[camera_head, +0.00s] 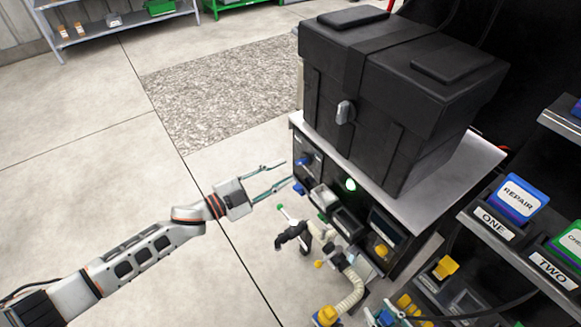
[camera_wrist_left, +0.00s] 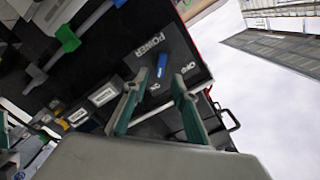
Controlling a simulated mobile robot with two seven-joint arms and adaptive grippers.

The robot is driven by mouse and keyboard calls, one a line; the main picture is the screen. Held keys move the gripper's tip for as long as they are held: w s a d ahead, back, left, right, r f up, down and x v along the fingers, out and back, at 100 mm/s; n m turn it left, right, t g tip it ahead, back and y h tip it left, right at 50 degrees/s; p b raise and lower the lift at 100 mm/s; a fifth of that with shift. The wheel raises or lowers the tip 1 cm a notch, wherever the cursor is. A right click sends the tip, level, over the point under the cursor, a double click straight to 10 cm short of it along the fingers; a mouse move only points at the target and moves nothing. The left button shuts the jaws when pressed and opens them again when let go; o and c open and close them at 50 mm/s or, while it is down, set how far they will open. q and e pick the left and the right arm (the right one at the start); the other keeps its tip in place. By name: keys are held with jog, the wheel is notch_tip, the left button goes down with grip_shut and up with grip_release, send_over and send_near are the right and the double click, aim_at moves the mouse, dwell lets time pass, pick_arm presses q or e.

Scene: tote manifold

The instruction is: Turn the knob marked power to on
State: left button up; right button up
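The power knob is a small blue handle (camera_wrist_left: 161,65) on a dark panel, beside the word POWER, in the left wrist view. Two more small white labels sit near it, too small to read surely, so I cannot tell its setting. In the left wrist view the knob lies beyond the gap between the left gripper's fingers (camera_wrist_left: 158,86). Teal parts of my right gripper (camera_head: 384,317) show at the bottom edge.
A large black case (camera_head: 395,85) stands on the cabinet. A green-tipped lever (camera_head: 281,207), a black handle (camera_head: 293,236) and a corrugated hose (camera_head: 350,290) stick out below the left gripper. A shelf with a REPAIR cartridge (camera_head: 518,197) is at right. Open floor lies left.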

pick_arm(q)
jog(key=v, duration=0.7)
jog(key=shift+s, duration=0.15)
